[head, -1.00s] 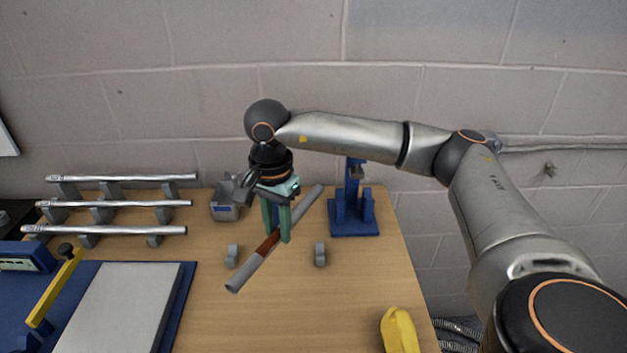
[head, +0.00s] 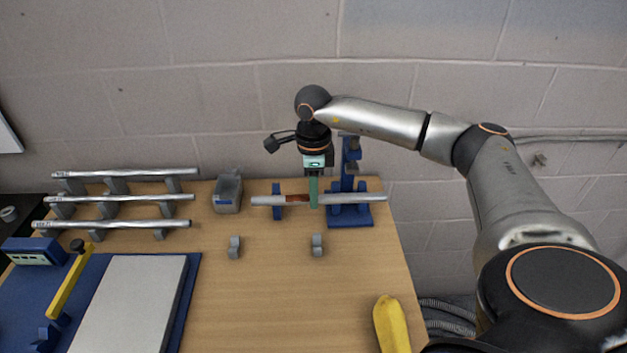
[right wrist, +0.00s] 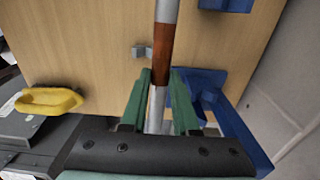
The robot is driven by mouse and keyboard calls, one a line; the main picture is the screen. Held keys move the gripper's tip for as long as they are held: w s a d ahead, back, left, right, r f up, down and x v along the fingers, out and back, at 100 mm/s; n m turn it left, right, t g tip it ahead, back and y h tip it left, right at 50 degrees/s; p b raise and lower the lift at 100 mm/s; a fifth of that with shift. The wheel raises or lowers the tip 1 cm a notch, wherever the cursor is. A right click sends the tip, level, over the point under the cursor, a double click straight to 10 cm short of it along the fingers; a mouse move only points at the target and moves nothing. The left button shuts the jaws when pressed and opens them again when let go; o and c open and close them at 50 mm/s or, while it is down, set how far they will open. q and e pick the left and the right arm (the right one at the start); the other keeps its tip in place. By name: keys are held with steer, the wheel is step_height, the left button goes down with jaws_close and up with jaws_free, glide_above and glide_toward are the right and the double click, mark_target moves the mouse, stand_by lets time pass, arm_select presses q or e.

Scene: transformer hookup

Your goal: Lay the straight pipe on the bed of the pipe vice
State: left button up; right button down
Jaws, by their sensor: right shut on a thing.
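The straight pipe (head: 350,200), grey with a reddish-brown band, is held by my right gripper (head: 314,200). Its green fingers are shut on it beside the band, also seen in the right wrist view (right wrist: 158,95). The pipe lies level across the head view. Its right part passes across the blue pipe vice (head: 350,217) with its tall post, and its left part crosses a separate blue upright (head: 277,212). Whether the pipe touches the vice bed or hovers above it, I cannot tell. My left gripper is not in view.
Two small grey supports (head: 235,247) (head: 317,245) stand in front of the pipe. A grey box (head: 227,193) is to its left, beside a rack of several silver pipes (head: 110,224). The table's middle is clear.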

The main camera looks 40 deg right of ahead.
steer(key=w+d+f+b, duration=0.2)
steer(key=w+d+f, duration=0.1)
steer(key=w+d, duration=0.2)
steer(key=shift+w+d+b, duration=0.35)
steer(key=shift+w+d, duration=0.05)
steer(key=shift+w, duration=0.55)
stand_by(0.4)
steer(key=c, duration=0.6)
jaws_free()
step_height(320, 180, up, 12)
steer(key=shift+r+b, duration=0.25)
steer(key=shift+b, duration=0.15)
